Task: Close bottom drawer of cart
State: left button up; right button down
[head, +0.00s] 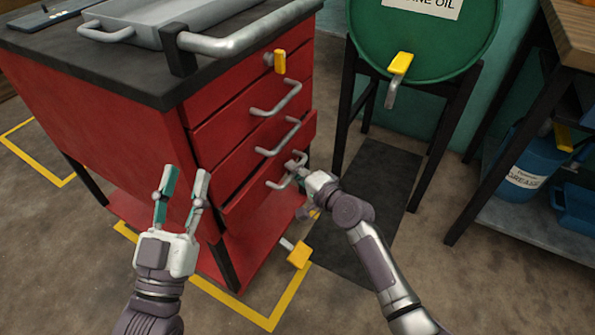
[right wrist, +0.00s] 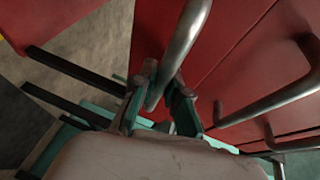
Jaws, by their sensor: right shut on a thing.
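The red cart (head: 125,125) stands at the left with several drawers on its right-hand face. The bottom drawer (head: 243,192) sticks out a little from the cart body. My right gripper (head: 295,168) is at the bottom drawer's grey bar handle (head: 274,184). In the right wrist view its fingers (right wrist: 165,100) are shut around the handle bar (right wrist: 184,40). My left gripper (head: 181,183) is open and empty, its fingers pointing up in the picture, in front of the cart's side.
A grey tray (head: 165,18) lies on the cart's dark top. A green oil drum (head: 425,40) on a black stand and a workbench (head: 570,35) with a blue grease bucket (head: 528,165) are at the right. A dark mat (head: 365,205) covers floor beside the cart.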

jog(key=shift+w+a, duration=0.6)
jog(key=shift+a, duration=0.35)
jog(key=c, duration=1.7)
grip_release()
jog(key=o, duration=0.5)
jog(key=shift+w+a, duration=0.1)
jog(key=v, duration=1.2)
